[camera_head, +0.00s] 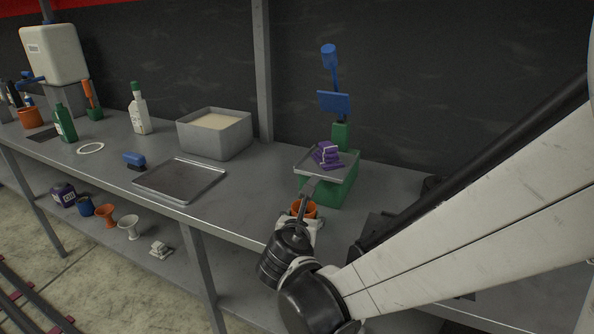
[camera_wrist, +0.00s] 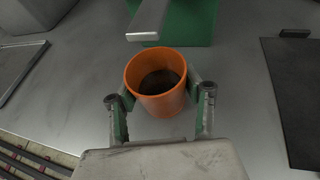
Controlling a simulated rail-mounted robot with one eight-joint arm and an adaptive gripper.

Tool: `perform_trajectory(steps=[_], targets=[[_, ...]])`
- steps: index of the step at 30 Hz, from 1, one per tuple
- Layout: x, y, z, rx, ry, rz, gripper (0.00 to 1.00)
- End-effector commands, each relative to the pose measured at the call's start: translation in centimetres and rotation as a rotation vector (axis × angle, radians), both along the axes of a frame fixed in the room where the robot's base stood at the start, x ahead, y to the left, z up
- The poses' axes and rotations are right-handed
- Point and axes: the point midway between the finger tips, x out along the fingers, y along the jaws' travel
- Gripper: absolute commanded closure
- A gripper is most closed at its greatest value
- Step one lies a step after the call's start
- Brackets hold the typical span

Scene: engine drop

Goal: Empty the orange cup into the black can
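The orange cup (camera_head: 305,208) is upright on the right part of the bench, in front of the green scale. In the wrist view the orange cup (camera_wrist: 158,107) shows dark contents inside. My gripper (camera_wrist: 160,92) has one finger on each side of the cup, and both green-padded tips appear to touch its wall. In the head view my gripper (camera_head: 302,222) partly hides the cup. I cannot clearly identify the black can; a dark rounded shape (camera_head: 432,184) shows behind my arm, mostly hidden.
The green scale (camera_head: 325,190) with a metal pan (camera_head: 338,172) holding purple pieces stands just behind the cup. A grey bin (camera_head: 218,140) and flat metal tray (camera_head: 180,180) lie left. A dark plate (camera_wrist: 290,90) lies right. Bottles stand farther left.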

Motion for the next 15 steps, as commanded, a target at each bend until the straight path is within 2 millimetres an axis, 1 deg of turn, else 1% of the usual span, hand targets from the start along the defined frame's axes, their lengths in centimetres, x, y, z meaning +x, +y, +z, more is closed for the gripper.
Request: perform_trajectory(steps=[1, 3, 14, 15], targets=[[-0.01, 0.00, 0.01, 0.000, 0.000, 0.000, 0.50], [-0.01, 0.00, 0.03, 0.000, 0.000, 0.000, 0.40], [-0.01, 0.00, -0.15, 0.000, 0.000, 0.000, 0.40], [-0.24, 0.08, -0.07, 0.000, 0.000, 0.001, 0.40]])
